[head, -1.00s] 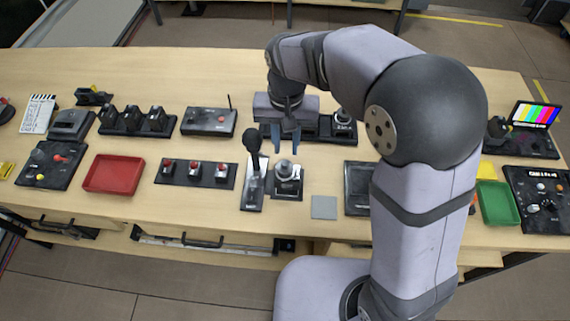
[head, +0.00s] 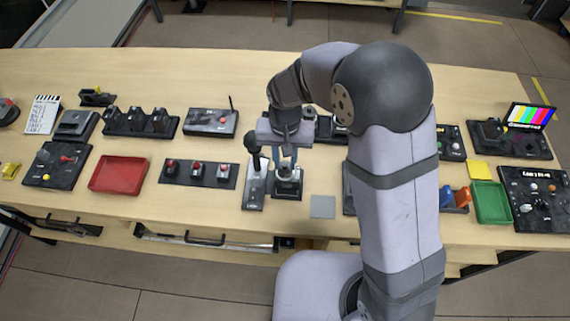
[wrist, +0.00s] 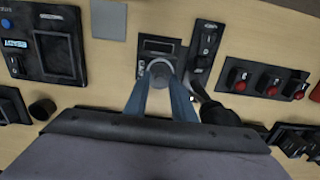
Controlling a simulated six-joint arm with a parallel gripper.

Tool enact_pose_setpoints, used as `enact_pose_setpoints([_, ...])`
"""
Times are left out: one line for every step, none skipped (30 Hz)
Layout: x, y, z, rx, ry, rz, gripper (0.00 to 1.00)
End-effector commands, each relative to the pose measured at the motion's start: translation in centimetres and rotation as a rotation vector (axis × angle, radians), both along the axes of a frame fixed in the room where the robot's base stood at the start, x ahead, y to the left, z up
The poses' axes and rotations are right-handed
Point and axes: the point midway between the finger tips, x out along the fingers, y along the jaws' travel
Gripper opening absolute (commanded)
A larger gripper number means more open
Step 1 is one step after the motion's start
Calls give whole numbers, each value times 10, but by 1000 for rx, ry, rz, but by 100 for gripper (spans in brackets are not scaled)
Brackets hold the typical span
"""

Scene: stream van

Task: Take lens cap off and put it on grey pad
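The lens cap (wrist: 160,69) is a round grey piece on top of a small dark-based camera unit, labelled at its front, near the table's front edge. In the head view the unit (head: 288,188) stands just below my gripper (head: 285,160). The blue fingers point down and are apart. In the wrist view my gripper (wrist: 161,82) has its fingertips close to either side of the cap; whether they touch it is unclear. The cap is partly hidden by the fingers. The grey pad (head: 322,207) lies flat and bare to the right of the unit; it also shows in the wrist view (wrist: 108,20).
A panel of red buttons (head: 197,172) and a red tray (head: 119,174) lie further left. A green tray (head: 492,203) is at the right. Table around the pad is free.

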Motion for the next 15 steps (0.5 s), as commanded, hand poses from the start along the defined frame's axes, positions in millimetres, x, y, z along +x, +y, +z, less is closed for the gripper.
enact_pose_setpoints([0, 0, 0, 0, 0, 0, 23])
enact_pose_setpoints([0, 0, 0, 0, 0, 0, 23])
enact_pose_setpoints([0, 0, 0, 0, 0, 0, 23])
enact_pose_setpoints([0, 0, 0, 0, 0, 0, 16])
enact_pose_setpoints([0, 0, 0, 0, 0, 0, 9])
enact_pose_setpoints([0, 0, 0, 0, 0, 0, 0])
enact_pose_setpoints([0, 0, 0, 0, 0, 0, 0])
enact_pose_setpoints([0, 0, 0, 0, 0, 0, 0])
enact_pose_setpoints([0, 0, 0, 0, 0, 0, 0])
enact_pose_setpoints([0, 0, 0, 0, 0, 0, 0])
enact_pose_setpoints([0, 0, 0, 0, 0, 0, 0])
enact_pose_setpoints([0, 0, 0, 0, 0, 0, 0])
enact_pose_setpoints([0, 0, 0, 0, 0, 0, 0])
enact_pose_setpoints([0, 0, 0, 0, 0, 0, 0])
enact_pose_setpoints([0, 0, 0, 0, 0, 0, 0])
